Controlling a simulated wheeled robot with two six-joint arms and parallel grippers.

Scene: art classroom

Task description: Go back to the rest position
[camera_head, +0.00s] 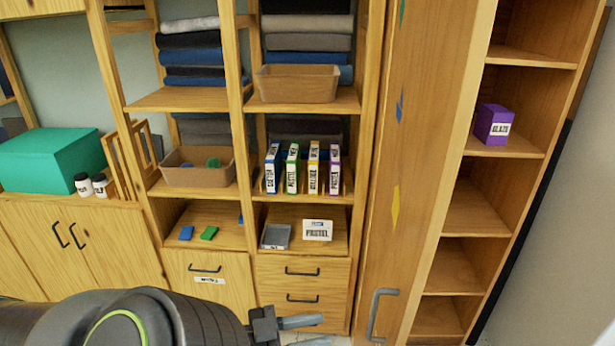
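My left gripper (312,331) shows at the bottom edge of the head view, at the end of my dark arm that comes in from the lower left. Its two grey fingers stand apart with nothing between them, and the lower finger is partly cut off by the frame. It is in front of the lower drawers (303,285), and I cannot tell the exact distance. My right gripper is out of view.
A tall wooden door (412,180) with a grey handle stands open beside a shelf column holding a purple box (493,124). Shelves hold bins, folded cloths and several upright labelled boxes. A teal box (52,160) sits on the left cabinet.

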